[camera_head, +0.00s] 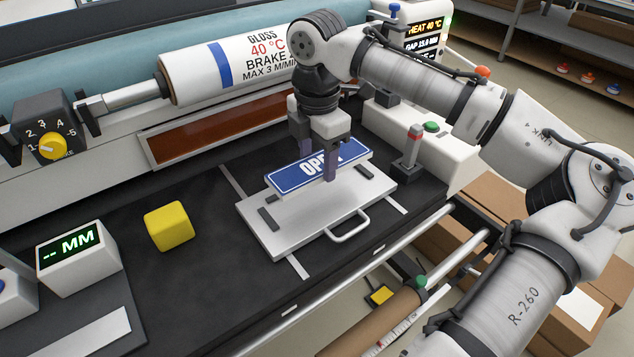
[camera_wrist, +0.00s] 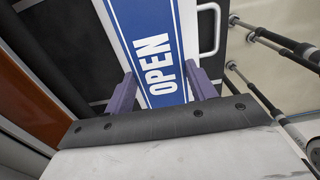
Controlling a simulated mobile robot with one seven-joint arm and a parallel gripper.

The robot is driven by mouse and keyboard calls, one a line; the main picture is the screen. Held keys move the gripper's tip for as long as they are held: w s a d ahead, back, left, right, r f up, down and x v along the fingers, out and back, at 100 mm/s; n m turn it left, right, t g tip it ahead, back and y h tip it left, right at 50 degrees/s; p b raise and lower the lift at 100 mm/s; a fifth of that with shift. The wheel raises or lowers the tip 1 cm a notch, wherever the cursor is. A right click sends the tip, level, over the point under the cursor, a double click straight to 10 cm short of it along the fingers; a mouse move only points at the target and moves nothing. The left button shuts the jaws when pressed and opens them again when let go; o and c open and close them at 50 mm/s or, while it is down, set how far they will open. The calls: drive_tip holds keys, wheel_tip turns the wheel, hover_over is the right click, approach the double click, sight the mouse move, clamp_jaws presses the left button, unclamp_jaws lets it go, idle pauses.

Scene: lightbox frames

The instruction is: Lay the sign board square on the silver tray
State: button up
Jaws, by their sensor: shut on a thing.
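The sign board (camera_head: 287,179) is a blue plate with a white border and white "OPEN" lettering. My gripper (camera_head: 318,166) is shut on its long sides, one finger on each side near the lettering, as the wrist view also shows (camera_wrist: 163,92). The board (camera_wrist: 140,18) lies roughly flat over the back part of the silver tray (camera_head: 309,217), its long side at an angle to the tray's edges. Whether it touches the tray is hard to tell. The tray has a front handle (camera_head: 348,229) and dark bars near its left and right ends. My gripper hides part of the lettering.
A yellow block (camera_head: 169,226) sits on the black bench left of the tray. A display box reading "MM" (camera_head: 78,258) stands farther left. A lever with a red top (camera_head: 411,150) stands right of the tray. A large roller (camera_head: 226,67) runs behind.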

sight(317, 197)
drive_tip(key=shift+f, duration=3.45)
drive_tip(key=shift+f, duration=0.15)
drive_tip(key=o, duration=1)
wheel_tip(317, 197, up, 12)
drive_tip(key=shift+r, duration=0.15)
